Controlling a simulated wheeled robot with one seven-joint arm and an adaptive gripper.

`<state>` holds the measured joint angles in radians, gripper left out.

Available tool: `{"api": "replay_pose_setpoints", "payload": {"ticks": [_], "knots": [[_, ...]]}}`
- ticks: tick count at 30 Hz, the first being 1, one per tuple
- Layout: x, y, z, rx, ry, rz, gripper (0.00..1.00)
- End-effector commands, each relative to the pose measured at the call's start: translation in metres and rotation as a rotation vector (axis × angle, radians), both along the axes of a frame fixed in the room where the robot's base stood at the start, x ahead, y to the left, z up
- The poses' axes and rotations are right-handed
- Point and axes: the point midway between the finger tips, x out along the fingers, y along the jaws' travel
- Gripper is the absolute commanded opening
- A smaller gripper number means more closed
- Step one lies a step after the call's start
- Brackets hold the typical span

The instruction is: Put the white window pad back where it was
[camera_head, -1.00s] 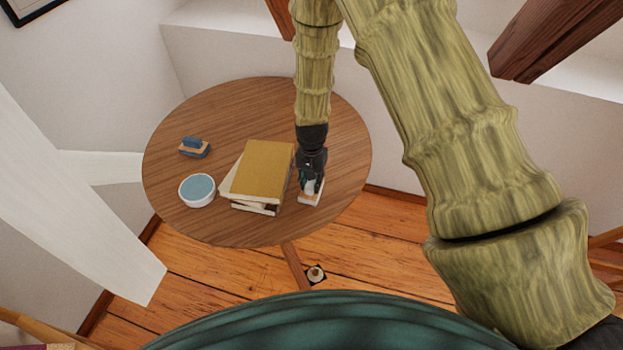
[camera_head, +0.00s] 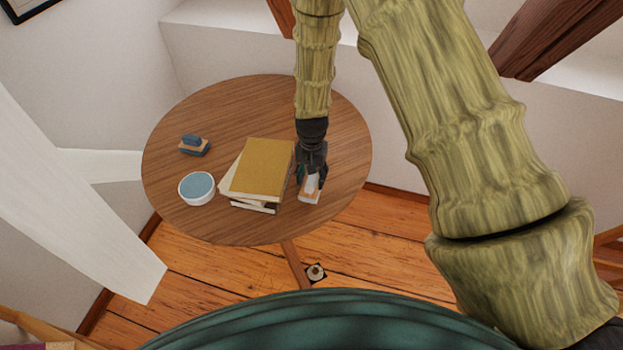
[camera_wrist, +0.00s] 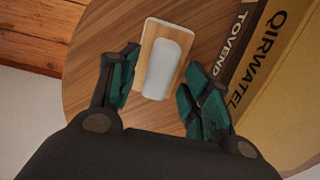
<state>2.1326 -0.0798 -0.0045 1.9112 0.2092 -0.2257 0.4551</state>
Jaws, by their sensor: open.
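The white window pad (camera_head: 311,186) rests on the round wooden table, just right of the stack of books. In the wrist view the pad (camera_wrist: 163,68) is a white rounded block on a light wooden base. My gripper (camera_head: 312,175) is above the pad, pointing down. In the wrist view my gripper (camera_wrist: 158,88) is open, with one finger on each side of the pad's near end. Gaps show between the fingers and the pad in that view.
The books (camera_head: 262,170) stand close left of my gripper. A white bowl with a blue inside (camera_head: 197,188) and a blue pad on a wooden base (camera_head: 194,145) are farther left on the table (camera_head: 235,105). The table's right part is clear.

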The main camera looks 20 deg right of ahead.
Motion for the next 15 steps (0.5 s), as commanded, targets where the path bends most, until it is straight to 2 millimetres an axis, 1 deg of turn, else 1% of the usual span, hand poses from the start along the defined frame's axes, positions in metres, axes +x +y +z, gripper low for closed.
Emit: {"api": "replay_pose_setpoints", "payload": {"ticks": [15], "knots": [[0.001, 0.0, 0.066, -0.001, -0.003, 0.0, 0.48]]}}
